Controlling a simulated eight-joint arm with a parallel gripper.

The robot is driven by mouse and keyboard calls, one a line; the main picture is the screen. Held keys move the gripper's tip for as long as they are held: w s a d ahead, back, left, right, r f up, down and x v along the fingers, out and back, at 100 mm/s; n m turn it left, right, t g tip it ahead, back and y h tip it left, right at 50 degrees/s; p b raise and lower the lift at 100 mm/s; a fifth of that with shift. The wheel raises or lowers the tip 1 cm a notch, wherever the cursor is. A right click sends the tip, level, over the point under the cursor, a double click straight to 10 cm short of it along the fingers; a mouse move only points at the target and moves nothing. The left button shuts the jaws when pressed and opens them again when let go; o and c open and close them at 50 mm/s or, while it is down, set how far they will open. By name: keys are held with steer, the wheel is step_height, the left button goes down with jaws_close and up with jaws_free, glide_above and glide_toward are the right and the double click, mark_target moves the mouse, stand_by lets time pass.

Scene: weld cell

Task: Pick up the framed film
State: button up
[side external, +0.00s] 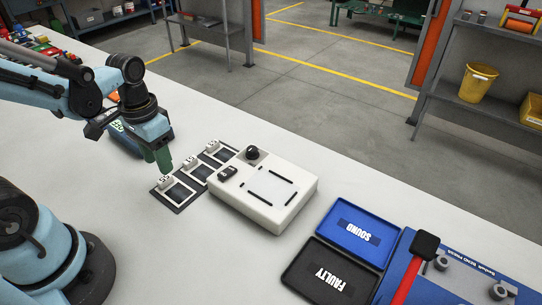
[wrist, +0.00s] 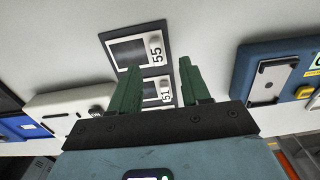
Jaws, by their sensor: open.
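Three framed films lie in a row on the pale table, each a dark sheet with a light-edged window and a white numbered tag: a near one (side external: 181,192), a middle one (side external: 201,172) and a far one (side external: 219,154). In the wrist view, one framed film tagged 55 (wrist: 130,52) lies beyond the fingertips. Another, whose tag seems to read 51 (wrist: 152,92), shows between the fingers, partly hidden. My gripper (side external: 159,162) has green fingers, spread and empty, above the table by the row's near-left end; it also shows in the wrist view (wrist: 158,66).
A white viewer box (side external: 262,190) with a black knob stands right of the films. Beyond it lie a blue SOUND tray (side external: 345,218) and a black FAULTY tray (side external: 328,280). A blue device (wrist: 270,75) stands on the other side of the films.

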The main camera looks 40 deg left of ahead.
mark_target(164, 178)
steer(key=shift+s+d+f, duration=0.1)
steer(key=shift+f, duration=1.1)
steer(key=shift+d+f, duration=0.1)
steer(key=shift+f, duration=1.1)
jaws_close()
